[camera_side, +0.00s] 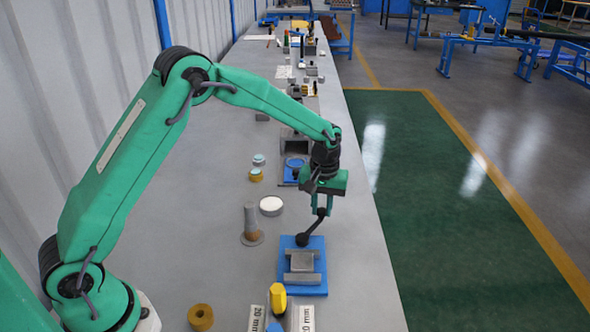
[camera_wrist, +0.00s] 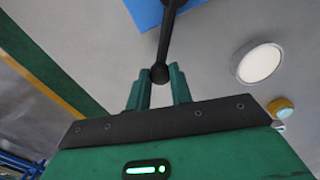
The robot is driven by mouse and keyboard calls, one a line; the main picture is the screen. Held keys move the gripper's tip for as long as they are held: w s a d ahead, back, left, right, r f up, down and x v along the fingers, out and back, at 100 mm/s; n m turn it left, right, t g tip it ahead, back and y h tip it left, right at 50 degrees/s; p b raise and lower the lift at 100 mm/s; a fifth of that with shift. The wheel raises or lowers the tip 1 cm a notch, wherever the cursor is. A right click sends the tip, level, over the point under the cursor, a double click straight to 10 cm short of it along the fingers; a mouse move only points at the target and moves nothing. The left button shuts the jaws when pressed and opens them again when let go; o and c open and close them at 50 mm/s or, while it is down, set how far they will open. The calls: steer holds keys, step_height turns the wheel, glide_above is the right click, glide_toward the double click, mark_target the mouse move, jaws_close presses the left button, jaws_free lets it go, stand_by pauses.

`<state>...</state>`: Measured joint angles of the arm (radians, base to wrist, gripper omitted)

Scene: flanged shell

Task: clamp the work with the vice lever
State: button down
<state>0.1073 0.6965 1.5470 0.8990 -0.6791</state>
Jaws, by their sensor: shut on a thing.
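The vice (camera_side: 302,265) stands on a blue base near the bench's right edge, with grey jaws; I cannot tell whether a work piece is between them. Its dark vice lever (camera_side: 314,227) rises tilted up and to the right from a round pivot at the back of the base. My gripper (camera_side: 322,209) is above the vice and shut on the lever's upper end. In the wrist view my green fingers (camera_wrist: 160,84) sit on either side of the lever's ball knob (camera_wrist: 159,73). The lever's rod (camera_wrist: 165,40) runs from the knob towards the blue base (camera_wrist: 150,12).
A flanged grey post (camera_side: 251,222) and a white disc (camera_side: 271,206) stand left of the vice. A yellow-topped tool (camera_side: 278,298), labelled cards (camera_side: 307,317) and a tan ring (camera_side: 200,317) lie in front. Small round pieces (camera_side: 256,175) stand farther back. The bench's left side is mostly clear.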

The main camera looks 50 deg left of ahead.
steer(key=shift+s+a+r+n, duration=0.1)
steer(key=shift+s+a+n, duration=0.1)
steer(key=shift+a+n, duration=0.6)
steer(key=shift+s+a+n, duration=0.15)
steer(key=shift+a+n, duration=0.3)
steer(key=shift+n, duration=0.55)
steer(key=c, duration=1.2)
jaws_free()
steer(key=shift+c, duration=0.2)
step_height(320, 180, up, 8)
